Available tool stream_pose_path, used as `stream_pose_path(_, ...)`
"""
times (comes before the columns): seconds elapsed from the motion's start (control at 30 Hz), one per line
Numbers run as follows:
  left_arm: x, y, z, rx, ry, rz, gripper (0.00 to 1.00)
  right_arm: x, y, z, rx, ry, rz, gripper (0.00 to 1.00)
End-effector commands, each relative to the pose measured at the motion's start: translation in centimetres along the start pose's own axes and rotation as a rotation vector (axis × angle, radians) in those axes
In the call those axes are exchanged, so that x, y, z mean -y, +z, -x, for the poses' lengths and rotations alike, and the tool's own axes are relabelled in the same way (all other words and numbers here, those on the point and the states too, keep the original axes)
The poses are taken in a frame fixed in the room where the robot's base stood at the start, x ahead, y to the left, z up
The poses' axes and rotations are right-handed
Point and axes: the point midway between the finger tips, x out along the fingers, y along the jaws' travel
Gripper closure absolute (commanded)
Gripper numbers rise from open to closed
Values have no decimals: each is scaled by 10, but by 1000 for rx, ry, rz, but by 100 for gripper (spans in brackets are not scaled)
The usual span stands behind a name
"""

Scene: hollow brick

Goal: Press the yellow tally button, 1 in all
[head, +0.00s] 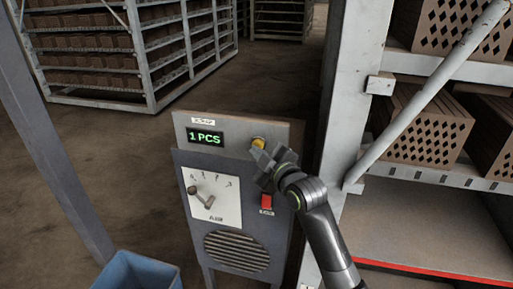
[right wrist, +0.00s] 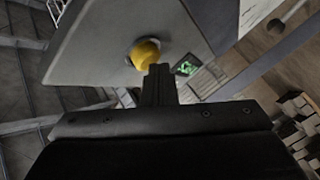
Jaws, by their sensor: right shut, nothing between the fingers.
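The yellow tally button (head: 258,142) sits at the upper right of the grey control box's top panel (head: 283,132). A green display (head: 205,137) to its left reads "1 PCS". My right gripper (head: 262,156) is shut and empty, with its fingertips right at the button in the head view. In the right wrist view the yellow button (right wrist: 145,53) shows just beyond the shut fingertips (right wrist: 158,70). I cannot tell whether they touch it. The display (right wrist: 186,68) also shows there. My left gripper is not in view.
Below the button are a red switch (head: 266,201), a dial plate with a lever (head: 207,197) and a round speaker grille (head: 237,251). A blue bin (head: 138,272) stands at the lower left. Shelves with hollow bricks (head: 425,125) stand close on the right. Open floor lies behind the box.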

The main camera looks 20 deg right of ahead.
Motion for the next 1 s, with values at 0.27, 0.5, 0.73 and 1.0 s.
stream_pose_path(0.27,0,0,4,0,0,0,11,7,-7,10,0,-1,-1,100)
stream_pose_path(0.5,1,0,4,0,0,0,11,9,-8,12,1,0,0,100)
stream_pose_path(0.73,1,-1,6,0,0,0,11,12,-12,16,-1,-1,-3,100)
stream_pose_path(1.0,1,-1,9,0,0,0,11,26,-25,34,0,-1,-4,100)
